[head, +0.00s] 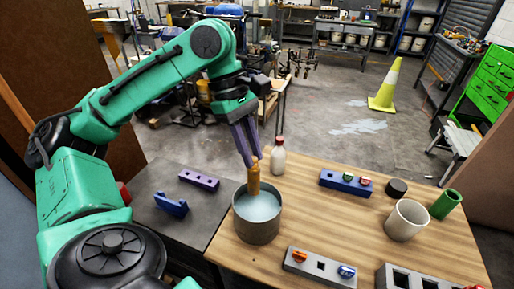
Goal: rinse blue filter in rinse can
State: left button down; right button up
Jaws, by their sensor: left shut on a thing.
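My left gripper (249,158) is shut on the top of an orange-brown cylinder (253,177), which it holds upright over the rinse can. The rinse can (256,228) is a grey metal can of pale bluish liquid on the wooden table. The cylinder's lower end is inside the can's mouth, at or close to the liquid; I cannot tell how deep. No blue shows on the held piece. A small blue piece (346,271) sits in the grey block (318,270) at the front, beside an orange one. My right gripper is not in view.
A white bottle with a red cap (277,156) stands just behind the can. On the right are a blue holder (345,184) with small pieces, a white cup (406,221), a black puck (396,188) and a green cylinder (445,204). Purple (199,181) and blue (171,204) bars lie left.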

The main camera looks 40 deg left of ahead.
pick_arm(q)
jog(key=f+b, duration=0.1)
jog(key=w+f+b, duration=0.1)
jog(key=f, duration=0.1)
jog(key=shift+w, duration=0.15)
jog(key=shift+w+f+b, duration=0.1)
jog(key=shift+f+b, duration=0.6)
jog(key=shift+f, duration=0.05)
notch_tip(320, 180, down, 7)
jog(key=b, duration=0.3)
jog(key=shift+f+b, duration=0.4)
jog(key=shift+f, duration=0.2)
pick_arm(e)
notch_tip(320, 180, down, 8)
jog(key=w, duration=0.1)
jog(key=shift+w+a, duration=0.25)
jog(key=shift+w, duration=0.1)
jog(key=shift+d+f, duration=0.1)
